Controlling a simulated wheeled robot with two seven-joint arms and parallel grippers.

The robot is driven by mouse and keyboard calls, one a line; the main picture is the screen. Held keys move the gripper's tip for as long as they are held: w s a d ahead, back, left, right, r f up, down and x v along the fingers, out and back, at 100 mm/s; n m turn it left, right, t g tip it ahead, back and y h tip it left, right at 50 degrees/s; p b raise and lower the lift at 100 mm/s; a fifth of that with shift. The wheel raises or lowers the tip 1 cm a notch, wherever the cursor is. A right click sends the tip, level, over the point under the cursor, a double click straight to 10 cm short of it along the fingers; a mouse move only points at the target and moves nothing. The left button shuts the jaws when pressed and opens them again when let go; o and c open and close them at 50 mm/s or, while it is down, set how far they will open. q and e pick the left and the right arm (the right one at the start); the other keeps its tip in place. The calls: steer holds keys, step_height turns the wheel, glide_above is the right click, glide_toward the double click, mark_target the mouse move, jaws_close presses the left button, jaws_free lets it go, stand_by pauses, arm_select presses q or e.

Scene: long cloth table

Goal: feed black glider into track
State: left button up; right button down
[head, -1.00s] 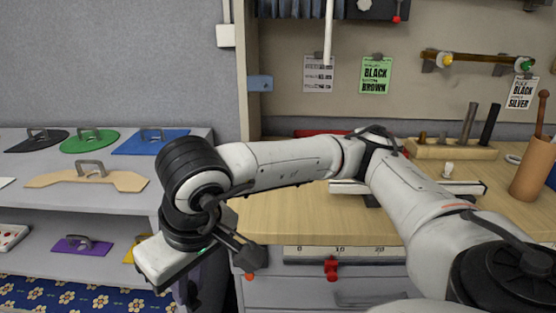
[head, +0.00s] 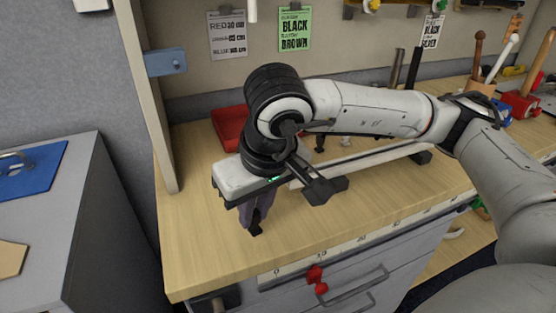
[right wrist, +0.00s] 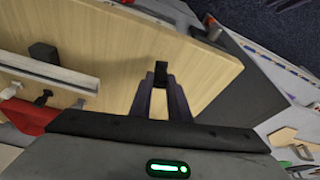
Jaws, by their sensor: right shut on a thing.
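My right gripper (head: 256,226) points down over the left part of the wooden bench. In the right wrist view its two dark purple fingers (right wrist: 160,84) are shut on the small black glider (right wrist: 161,68). In the head view the glider is only a small dark bit at the fingertips. The track, a pale straight rail (head: 370,160), lies along the bench to the right of the gripper, and its left end is hidden behind my wrist. In the right wrist view the rail (right wrist: 50,74) is at the left, apart from the glider. My left gripper is not in view.
A red tray (head: 229,126) sits behind my wrist. A dark block (head: 421,157) is by the rail's right end. The bench's left front area (head: 195,260) is clear.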

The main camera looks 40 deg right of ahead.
steer(key=w+d+b, duration=0.1)
steer(key=w, duration=0.1)
steer(key=w+d+m+b, duration=0.1)
steer(key=w, duration=0.2)
steer(key=w+d+m+b, duration=0.1)
steer(key=w+b, duration=0.1)
steer(key=w, duration=0.1)
steer(key=shift+w+d+f+h, duration=0.1)
steer(key=shift+w+d+h, duration=0.1)
steer(key=shift+d+h, duration=0.15)
steer(key=shift+w+d, duration=0.35)
steer(key=shift+d, duration=0.05)
steer(key=shift+r, duration=0.2)
steer(key=shift+s, duration=0.1)
steer(key=shift+s+d+b, duration=0.2)
steer(key=shift+d, duration=0.7)
steer(key=shift+s+d+b, duration=0.2)
steer(key=shift+d, duration=0.65)
steer(key=shift+s+d, duration=0.15)
steer(key=shift+d, duration=0.4)
steer(key=shift+s+d, duration=0.15)
steer(key=shift+d, duration=0.35)
steer(key=shift+s+d, duration=0.25)
steer(key=shift+d, duration=0.7)
